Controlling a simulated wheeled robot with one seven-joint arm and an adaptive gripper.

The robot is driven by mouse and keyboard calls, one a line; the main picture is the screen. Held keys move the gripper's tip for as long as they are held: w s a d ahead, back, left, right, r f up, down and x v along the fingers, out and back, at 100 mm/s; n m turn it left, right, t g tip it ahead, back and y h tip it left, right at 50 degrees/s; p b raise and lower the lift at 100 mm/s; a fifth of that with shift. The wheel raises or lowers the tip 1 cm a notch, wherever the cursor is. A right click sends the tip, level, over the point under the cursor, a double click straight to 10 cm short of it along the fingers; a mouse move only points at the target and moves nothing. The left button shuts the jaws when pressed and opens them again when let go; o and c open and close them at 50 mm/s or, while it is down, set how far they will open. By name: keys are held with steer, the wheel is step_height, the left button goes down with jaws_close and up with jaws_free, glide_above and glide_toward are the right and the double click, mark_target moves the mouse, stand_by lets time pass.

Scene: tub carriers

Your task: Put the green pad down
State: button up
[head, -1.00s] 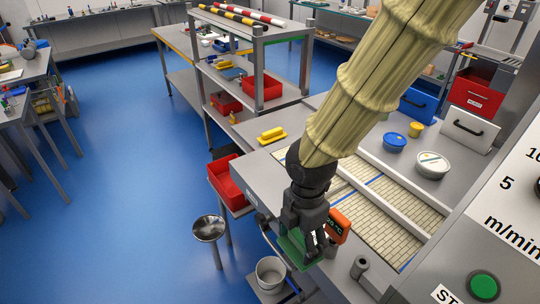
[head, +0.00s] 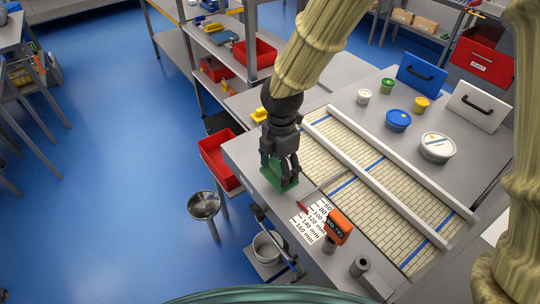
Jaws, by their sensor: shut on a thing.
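The green pad (head: 283,183) is under my gripper (head: 280,176), at the left part of the grey bench top (head: 328,258). My gripper points down and its fingers are shut on the pad. The fingers hide part of the pad. I cannot tell whether the pad touches the bench top or is just above it.
A printed millimetre scale (head: 311,222) and an orange device (head: 339,226) lie right of the pad. A tiled conveyor (head: 348,158) with white rails runs behind. A red bin (head: 218,160), a metal bowl (head: 204,205) and a bucket (head: 267,247) are beside the bench's left edge.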

mark_target(272, 161)
steer(key=w, duration=0.1)
steer(key=w+a+p, duration=0.1)
steer(key=w, duration=0.3)
steer(key=shift+w+a+f+p, duration=0.25)
steer(key=shift+a+p, duration=0.1)
steer(key=shift+a, duration=0.05)
steer(key=shift+f+p, duration=0.95)
steer(key=shift+f, duration=0.85)
steer(key=shift+s, duration=0.1)
steer(key=o, duration=0.9)
steer(key=shift+f, duration=0.1)
step_height(272, 161, up, 12)
steer(key=b, duration=0.3)
